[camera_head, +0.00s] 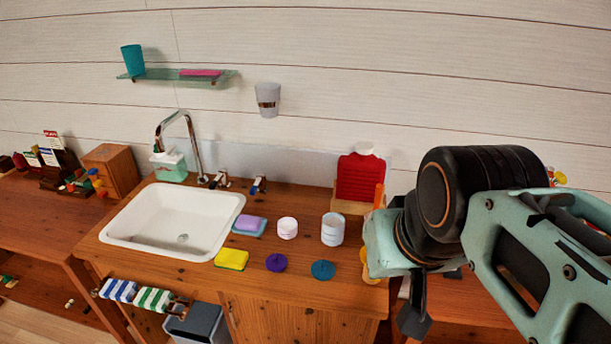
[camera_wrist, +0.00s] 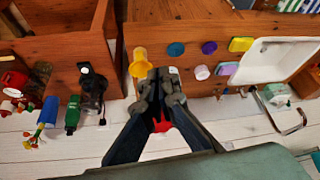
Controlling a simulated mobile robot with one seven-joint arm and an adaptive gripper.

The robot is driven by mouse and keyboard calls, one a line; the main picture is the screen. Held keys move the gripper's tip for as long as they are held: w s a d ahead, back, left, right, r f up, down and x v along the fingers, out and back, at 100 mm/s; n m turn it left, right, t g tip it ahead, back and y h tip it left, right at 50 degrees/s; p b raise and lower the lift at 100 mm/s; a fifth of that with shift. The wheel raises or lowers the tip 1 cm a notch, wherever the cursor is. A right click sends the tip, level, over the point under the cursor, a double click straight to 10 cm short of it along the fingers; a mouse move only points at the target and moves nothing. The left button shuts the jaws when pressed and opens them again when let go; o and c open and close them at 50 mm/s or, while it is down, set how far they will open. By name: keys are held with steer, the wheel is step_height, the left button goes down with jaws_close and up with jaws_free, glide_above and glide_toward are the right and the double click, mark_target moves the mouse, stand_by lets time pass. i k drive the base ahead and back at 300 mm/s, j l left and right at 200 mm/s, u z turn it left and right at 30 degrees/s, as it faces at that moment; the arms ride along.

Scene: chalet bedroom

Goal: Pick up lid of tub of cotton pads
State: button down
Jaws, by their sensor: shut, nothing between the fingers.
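Two flat round lids lie on the wooden counter: a purple lid (camera_head: 276,262) and a blue lid (camera_head: 323,269). Behind them stand a small white-pink tub (camera_head: 287,228) and a taller white tub (camera_head: 332,229). I cannot tell which is the tub of cotton pads. In the wrist view the blue lid (camera_wrist: 176,49), purple lid (camera_wrist: 209,47) and small tub (camera_wrist: 202,72) show clearly; the taller tub is mostly hidden behind my fingers. My gripper (camera_wrist: 162,76) is shut and empty, apart from both lids. In the head view it (camera_head: 413,318) hangs right of the blue lid.
A yellow cup-like object (camera_wrist: 139,62) is close beside my fingertips. A yellow sponge (camera_head: 232,259), purple soap (camera_head: 250,223) and white sink (camera_head: 170,222) lie left of the lids. A red-backed wooden holder (camera_head: 360,180) stands behind. The counter's front edge is near the lids.

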mark_target(322, 269)
steer(key=i+j, duration=0.35)
steer(key=j, duration=0.25)
steer(key=i+j+z, duration=0.1)
steer(key=j, duration=0.25)
steer(key=i+j, duration=0.25)
